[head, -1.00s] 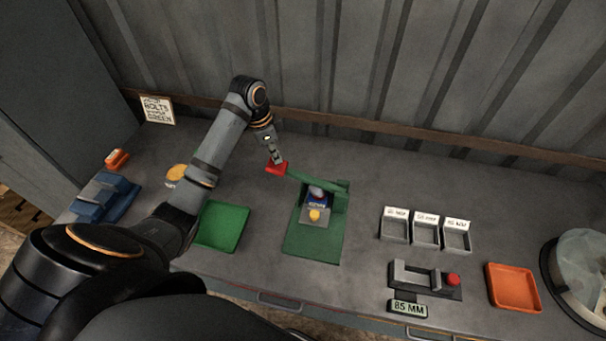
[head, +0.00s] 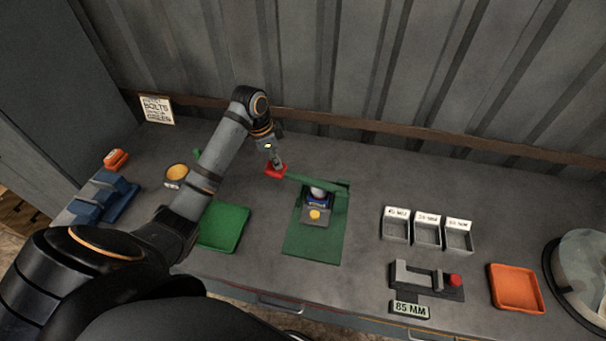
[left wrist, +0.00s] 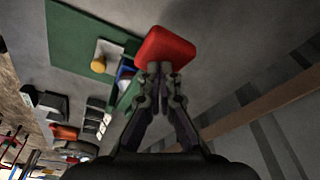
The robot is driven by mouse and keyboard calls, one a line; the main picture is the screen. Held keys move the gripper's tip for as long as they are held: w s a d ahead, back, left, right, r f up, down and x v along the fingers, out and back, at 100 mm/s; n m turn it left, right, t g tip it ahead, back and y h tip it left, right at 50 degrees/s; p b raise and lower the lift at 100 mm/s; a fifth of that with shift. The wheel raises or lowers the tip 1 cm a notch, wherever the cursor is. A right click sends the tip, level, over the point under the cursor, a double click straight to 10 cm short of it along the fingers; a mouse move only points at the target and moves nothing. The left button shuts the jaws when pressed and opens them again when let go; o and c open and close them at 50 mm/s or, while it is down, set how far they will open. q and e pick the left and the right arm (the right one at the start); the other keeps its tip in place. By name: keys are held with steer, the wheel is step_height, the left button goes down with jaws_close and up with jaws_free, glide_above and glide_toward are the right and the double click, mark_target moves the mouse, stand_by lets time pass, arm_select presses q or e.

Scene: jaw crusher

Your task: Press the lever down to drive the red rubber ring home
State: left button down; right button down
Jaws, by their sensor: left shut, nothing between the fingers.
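The press stands on a green base plate (head: 314,245) in the middle of the bench. Its green lever (head: 318,188) reaches left to a red handle (head: 275,171). My left gripper (head: 278,163) is shut and empty, its fingertips at the top of the red handle. In the left wrist view the shut fingertips (left wrist: 160,68) are against or very close to the red handle (left wrist: 167,47). Under the lever is a grey block with a yellow knob (head: 315,214) and a white-and-blue part (head: 317,194). I cannot make out the red rubber ring. My right gripper is not in view.
A green tray (head: 222,246) lies left of the press. Several small labelled bins (head: 427,244), an 85 MM gauge (head: 409,310) with a red knob and an orange tray (head: 515,308) are to the right. A corrugated wall rises behind the bench.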

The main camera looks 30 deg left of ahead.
arm_select(q)
steer(key=shift+s+d+f+b, duration=0.15)
steer(key=shift+f+b, duration=0.5)
steer(key=shift+f, duration=1.4)
steer(key=shift+r, duration=0.15)
steer(key=r+p, duration=0.2)
steer(key=p, duration=0.1)
steer(key=shift+w+r, duration=0.2)
steer(key=shift+r, duration=0.2)
step_height(320, 180, up, 8)
steer(key=p, duration=0.9)
